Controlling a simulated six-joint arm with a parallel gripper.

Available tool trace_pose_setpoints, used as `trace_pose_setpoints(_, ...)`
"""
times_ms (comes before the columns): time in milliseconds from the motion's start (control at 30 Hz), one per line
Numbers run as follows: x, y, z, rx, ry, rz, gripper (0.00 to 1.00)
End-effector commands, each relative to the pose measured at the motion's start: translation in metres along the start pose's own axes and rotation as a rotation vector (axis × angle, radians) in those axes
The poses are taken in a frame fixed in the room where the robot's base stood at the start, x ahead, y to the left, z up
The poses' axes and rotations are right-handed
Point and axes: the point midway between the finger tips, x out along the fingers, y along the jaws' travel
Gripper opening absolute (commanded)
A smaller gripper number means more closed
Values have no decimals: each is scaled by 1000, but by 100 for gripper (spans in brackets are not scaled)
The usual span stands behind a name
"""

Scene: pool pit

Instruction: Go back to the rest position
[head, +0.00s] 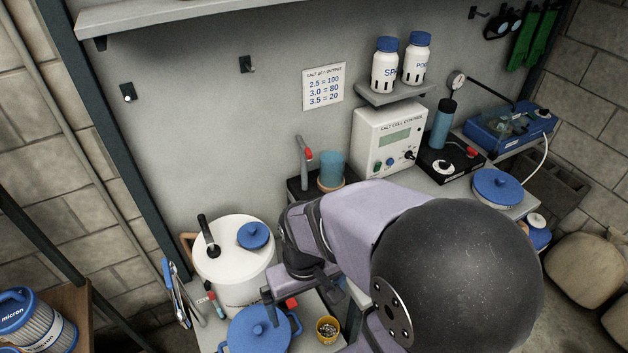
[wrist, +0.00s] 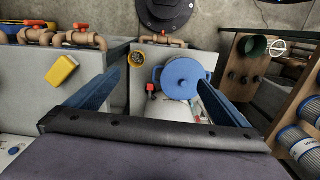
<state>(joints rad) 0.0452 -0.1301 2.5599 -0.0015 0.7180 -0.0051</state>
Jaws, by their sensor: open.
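My gripper (wrist: 158,98) shows in the wrist view with its two blue-grey fingers spread wide and nothing between them. In the head view my arm reaches across the bench's middle, with the gripper partly hidden behind my own links. Beyond the fingers in the wrist view lie a blue round lid with a knob (wrist: 183,79), a small yellow cup (wrist: 137,57) and a small red-topped item (wrist: 151,88). In the head view the blue lid (head: 258,332) lies low on the bench, in front of the white pot (head: 234,270), and the yellow cup (head: 327,329) stands right of it.
A salt cell control box (head: 388,140) stands against the back panel under a shelf with two white bottles. Pipes with red valves (wrist: 78,39) and a yellow block (wrist: 61,70) show left in the wrist view. Filter cartridges (wrist: 298,145) stand right.

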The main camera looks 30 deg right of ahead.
Motion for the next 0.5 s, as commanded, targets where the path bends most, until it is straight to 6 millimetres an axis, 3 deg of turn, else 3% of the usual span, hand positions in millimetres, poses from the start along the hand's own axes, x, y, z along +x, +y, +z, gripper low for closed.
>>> trace_pose_setpoints(167, -8, 30, 23, 151, -130, -12, 100)
trace_pose_setpoints(233, -12, 44, 21, 219, -166, -21, 100)
trace_pose_setpoints(367, -19, 84, -12, 344, -174, -34, 100)
trace_pose_setpoints(500, -25, 136, -60, 436, -143, -38, 100)
